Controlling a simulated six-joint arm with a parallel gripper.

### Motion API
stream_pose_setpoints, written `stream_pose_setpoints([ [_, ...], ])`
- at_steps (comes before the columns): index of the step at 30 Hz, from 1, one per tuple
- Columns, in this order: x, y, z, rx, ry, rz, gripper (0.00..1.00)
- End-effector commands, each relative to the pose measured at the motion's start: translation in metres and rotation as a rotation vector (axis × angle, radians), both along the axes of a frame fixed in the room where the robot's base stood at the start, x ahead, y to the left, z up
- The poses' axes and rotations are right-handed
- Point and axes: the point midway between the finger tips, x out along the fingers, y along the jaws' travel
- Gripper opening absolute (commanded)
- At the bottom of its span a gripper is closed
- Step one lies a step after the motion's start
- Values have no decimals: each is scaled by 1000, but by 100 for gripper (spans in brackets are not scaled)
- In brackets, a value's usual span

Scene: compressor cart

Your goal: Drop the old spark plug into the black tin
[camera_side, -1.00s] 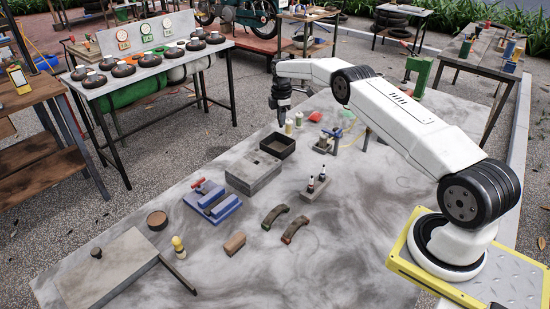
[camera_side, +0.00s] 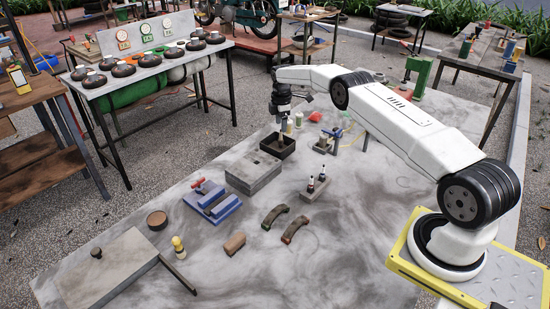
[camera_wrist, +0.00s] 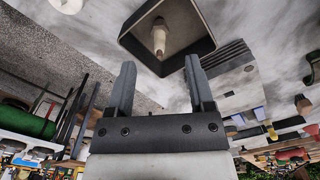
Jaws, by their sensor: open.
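The black tin (camera_side: 291,153) is an open, square, dark box on the grey slab, just below my gripper (camera_side: 283,122) in the side view. In the wrist view the tin (camera_wrist: 190,62) lies beyond my fingertips. The pale spark plug (camera_wrist: 159,37) shows within the tin's opening there, apart from both fingers. I cannot tell whether it rests on the tin's floor. My gripper (camera_wrist: 158,75) has its two fingers spread with nothing between them. In the side view the plug is too small to make out surely.
A grey block (camera_side: 253,174) stands just in front of the tin. A small holder (camera_side: 314,190) with two dark-and-white upright pieces is to the right. A blue vise (camera_side: 213,203) and two curved pads (camera_side: 284,222) lie nearer.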

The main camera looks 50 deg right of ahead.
Motion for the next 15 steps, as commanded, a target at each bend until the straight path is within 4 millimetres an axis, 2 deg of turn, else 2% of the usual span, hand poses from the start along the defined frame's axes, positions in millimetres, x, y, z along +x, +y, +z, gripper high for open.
stream_pose_setpoints([
  [8, 0, 0, 6, 0, 0, 0, 68],
  [15, 0, 0, 29, -1, -2, 0, 68],
])
